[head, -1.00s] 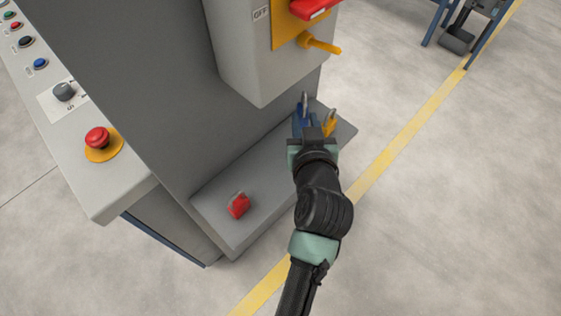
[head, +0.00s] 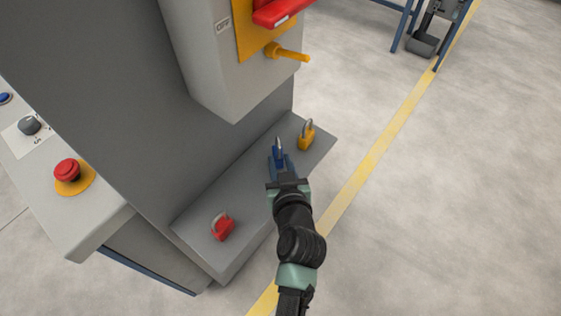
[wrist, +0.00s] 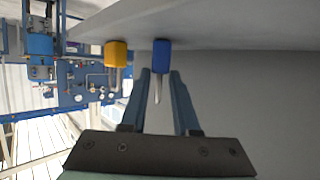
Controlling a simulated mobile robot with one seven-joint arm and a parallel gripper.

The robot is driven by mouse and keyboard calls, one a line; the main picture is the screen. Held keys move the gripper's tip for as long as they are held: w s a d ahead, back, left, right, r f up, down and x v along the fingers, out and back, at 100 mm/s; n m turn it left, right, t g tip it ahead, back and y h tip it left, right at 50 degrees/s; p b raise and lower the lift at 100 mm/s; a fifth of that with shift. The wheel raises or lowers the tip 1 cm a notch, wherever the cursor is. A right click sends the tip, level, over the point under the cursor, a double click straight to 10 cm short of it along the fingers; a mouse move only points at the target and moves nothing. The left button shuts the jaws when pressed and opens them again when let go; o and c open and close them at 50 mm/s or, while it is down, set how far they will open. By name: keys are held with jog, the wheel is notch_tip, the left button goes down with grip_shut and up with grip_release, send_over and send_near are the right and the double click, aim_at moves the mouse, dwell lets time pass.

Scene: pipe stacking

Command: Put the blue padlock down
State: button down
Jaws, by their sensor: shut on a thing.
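The blue padlock (head: 279,156) is between the blue fingers of my gripper (head: 279,162), over the middle of the grey ledge (head: 245,190). In the wrist view, the blue padlock (wrist: 161,54) is at the fingertips, its metal shackle reaching back between the fingers. My gripper (wrist: 160,78) is shut on it. The padlock's body is close to the ledge surface; I cannot tell whether it touches. In the head view the fingers partly hide its body.
A yellow padlock (head: 306,138) stands on the ledge's far right, and a red padlock (head: 222,228) near its front left. Bare ledge separates the padlocks.

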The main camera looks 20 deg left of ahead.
jog(key=shift+f, duration=0.15)
jog(key=c, duration=0.7)
grip_release()
jog(key=shift+o, duration=0.2)
jog(key=shift+r, duration=0.3)
jog(key=v, duration=1.2)
